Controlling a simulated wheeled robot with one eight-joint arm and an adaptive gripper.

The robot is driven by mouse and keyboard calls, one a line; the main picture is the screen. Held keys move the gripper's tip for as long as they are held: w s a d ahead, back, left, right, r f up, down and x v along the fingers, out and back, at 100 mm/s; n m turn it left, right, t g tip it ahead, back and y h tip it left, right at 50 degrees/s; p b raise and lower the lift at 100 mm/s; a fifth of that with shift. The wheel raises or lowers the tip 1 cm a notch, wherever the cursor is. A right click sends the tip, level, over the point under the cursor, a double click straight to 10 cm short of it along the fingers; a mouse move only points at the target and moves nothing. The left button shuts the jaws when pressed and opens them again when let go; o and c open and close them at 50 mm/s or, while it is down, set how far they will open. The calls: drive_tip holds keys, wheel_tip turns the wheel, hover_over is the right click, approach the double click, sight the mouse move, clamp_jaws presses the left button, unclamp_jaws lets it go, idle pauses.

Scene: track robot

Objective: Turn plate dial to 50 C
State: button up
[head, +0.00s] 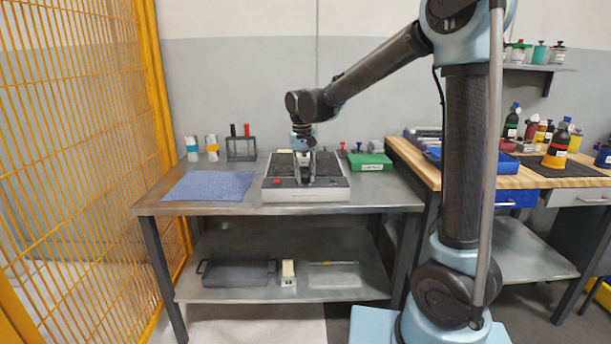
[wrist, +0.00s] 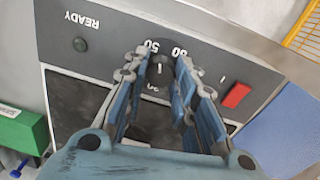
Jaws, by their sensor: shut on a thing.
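The hot plate (head: 325,194) sits on the grey metal table, a pale box with a dark top. In the wrist view its dark control panel (wrist: 105,28) appears upside down, with the word READY, a small round lamp (wrist: 80,44) and a red switch (wrist: 236,95). The dark dial (wrist: 159,72) has a pale pointer line and printed numbers around it; 50 is legible beside it, others are partly covered. I cannot tell exactly which number the pointer meets. My gripper (wrist: 161,66) has a finger on each side of the dial and is shut on it. In the head view my gripper (head: 305,181) points down at the plate.
A blue mat (head: 210,186) lies left of the plate and a green box (head: 370,162) stands right of it. Two cups and a dark rack (head: 241,148) stand at the back left. A yellow mesh fence (head: 80,130) borders the left side. A wooden bench with bottles is at right.

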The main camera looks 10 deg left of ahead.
sight(304, 176)
drive_tip(key=shift+n, duration=2.2)
drive_tip(key=o, duration=1.1)
drive_tip(key=shift+c, duration=0.2)
wheel_tip(304, 176, up, 12)
drive_tip(key=shift+s+a, duration=0.15)
drive_tip(key=shift+a, duration=0.05)
drive_tip(key=shift+f, duration=0.1)
